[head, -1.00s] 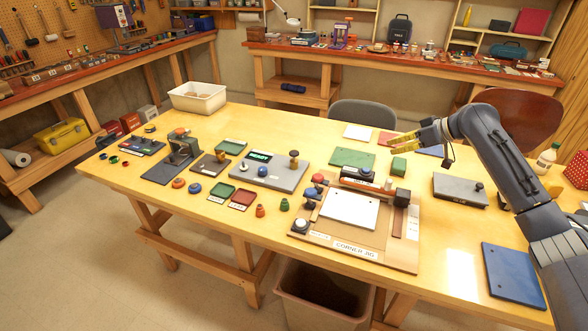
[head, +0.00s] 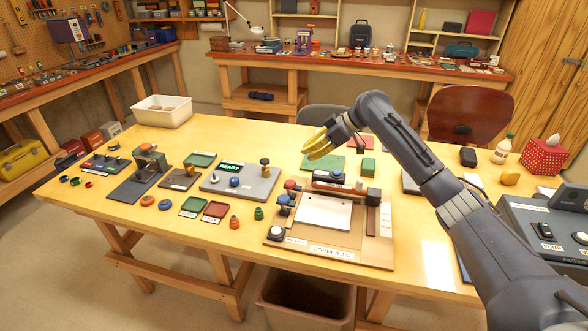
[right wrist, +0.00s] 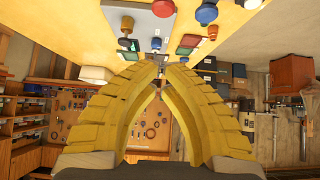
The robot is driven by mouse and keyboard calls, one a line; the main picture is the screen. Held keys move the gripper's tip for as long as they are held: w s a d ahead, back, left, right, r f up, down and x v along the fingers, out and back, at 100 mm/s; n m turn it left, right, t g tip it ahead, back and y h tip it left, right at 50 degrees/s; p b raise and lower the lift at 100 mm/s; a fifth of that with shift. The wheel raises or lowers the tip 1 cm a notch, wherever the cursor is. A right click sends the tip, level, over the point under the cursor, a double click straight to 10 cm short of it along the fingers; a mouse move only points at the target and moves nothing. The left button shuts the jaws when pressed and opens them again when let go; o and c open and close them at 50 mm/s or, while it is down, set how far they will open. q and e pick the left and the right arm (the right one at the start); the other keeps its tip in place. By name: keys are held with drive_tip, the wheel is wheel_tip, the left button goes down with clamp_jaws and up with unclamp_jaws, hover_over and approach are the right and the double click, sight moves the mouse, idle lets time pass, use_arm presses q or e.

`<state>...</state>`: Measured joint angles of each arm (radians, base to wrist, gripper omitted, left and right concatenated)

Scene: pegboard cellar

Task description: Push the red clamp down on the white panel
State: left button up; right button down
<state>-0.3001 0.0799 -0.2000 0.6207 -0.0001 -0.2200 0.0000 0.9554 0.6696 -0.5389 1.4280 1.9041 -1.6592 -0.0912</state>
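The white panel (head: 325,212) lies flat on the brown corner jig (head: 345,253) at the front of the table. The red clamp (head: 291,185) has a red knob and stands at the panel's back left corner, with a blue knob (head: 284,198) just in front of it. I cannot tell whether the clamp touches the panel. My right gripper (head: 318,145) is above and behind the jig, apart from the clamp. Its yellow fingers (right wrist: 165,66) nearly meet at the tips and hold nothing. My left gripper is out of view.
A dark block with a blue knob (head: 338,172) stands along the panel's back edge, and a black block (head: 374,196) at its right. A grey box with a READY display (head: 240,187) is to the left. A control console (head: 545,232) is at the right.

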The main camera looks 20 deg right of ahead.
hover_over(295, 183)
drive_tip(key=a, duration=0.2)
drive_tip(key=f, duration=0.6)
drive_tip(key=shift+w+d+f, duration=0.2)
drive_tip(key=shift+w+f, duration=0.05)
drive_tip(key=shift+w, duration=0.15)
wheel_tip(295, 183, down, 3)
drive_tip(key=shift+w+a+r, duration=0.1)
drive_tip(key=shift+a, duration=0.05)
drive_tip(key=shift+f, duration=0.85)
drive_tip(key=shift+s+d+f, duration=0.15)
drive_tip(key=shift+d+f, duration=0.15)
drive_tip(key=shift+f, duration=0.3)
drive_tip(key=shift+s+d+f, duration=0.2)
drive_tip(key=shift+d+f, duration=0.05)
drive_tip(key=shift+f, duration=0.3)
drive_tip(key=shift+s+d+f, duration=0.15)
drive_tip(key=shift+d+f, duration=0.15)
drive_tip(key=shift+f, duration=0.3)
